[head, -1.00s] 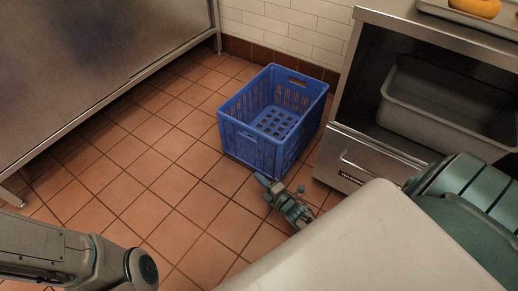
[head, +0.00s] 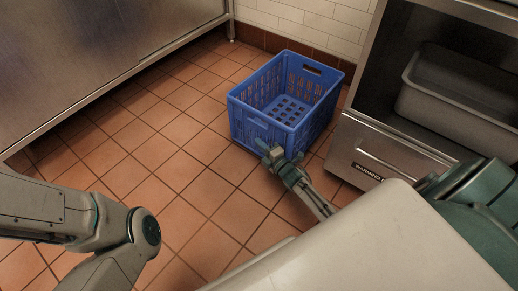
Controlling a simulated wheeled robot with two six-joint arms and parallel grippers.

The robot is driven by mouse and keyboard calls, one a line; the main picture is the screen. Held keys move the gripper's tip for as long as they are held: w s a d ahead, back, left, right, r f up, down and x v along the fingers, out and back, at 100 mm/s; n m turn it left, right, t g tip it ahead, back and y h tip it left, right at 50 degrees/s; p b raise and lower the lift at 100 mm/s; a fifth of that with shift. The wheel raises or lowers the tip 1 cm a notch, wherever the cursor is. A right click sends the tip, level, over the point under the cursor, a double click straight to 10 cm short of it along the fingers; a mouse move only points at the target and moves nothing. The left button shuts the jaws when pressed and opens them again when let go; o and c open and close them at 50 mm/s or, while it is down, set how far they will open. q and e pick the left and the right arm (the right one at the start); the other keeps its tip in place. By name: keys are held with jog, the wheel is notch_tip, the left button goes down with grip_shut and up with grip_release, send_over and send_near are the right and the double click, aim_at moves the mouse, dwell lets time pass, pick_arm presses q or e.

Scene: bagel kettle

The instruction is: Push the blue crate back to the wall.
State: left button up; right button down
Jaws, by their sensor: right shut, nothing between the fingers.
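The blue crate (head: 283,132) stands upright and empty on the tiled floor, its slotted sides and open top showing. Its back side is close to the dark red baseboard of the wall (head: 310,14); the crate hides whether they touch. My right gripper (head: 270,152) is shut and empty, low at the crate's near side, with its tips overlapping the lower front wall in the picture. I cannot tell for sure whether they touch it. My left arm comes in from the left edge, but its gripper is out of view.
A steel cabinet with a drawer (head: 372,172) stands close to the crate's right. It holds a grey bin (head: 455,95). A steel table (head: 90,60) is at the left, its leg (head: 231,22) near the wall. Open floor (head: 165,160) lies left of the crate.

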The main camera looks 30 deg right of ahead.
jog(key=w+d+b, duration=0.1)
jog(key=w+d, duration=0.1)
jog(key=d, duration=0.5)
jog(key=shift+w+d+b, duration=0.15)
jog(key=shift+w+b, duration=0.2)
jog(key=shift+b, duration=0.05)
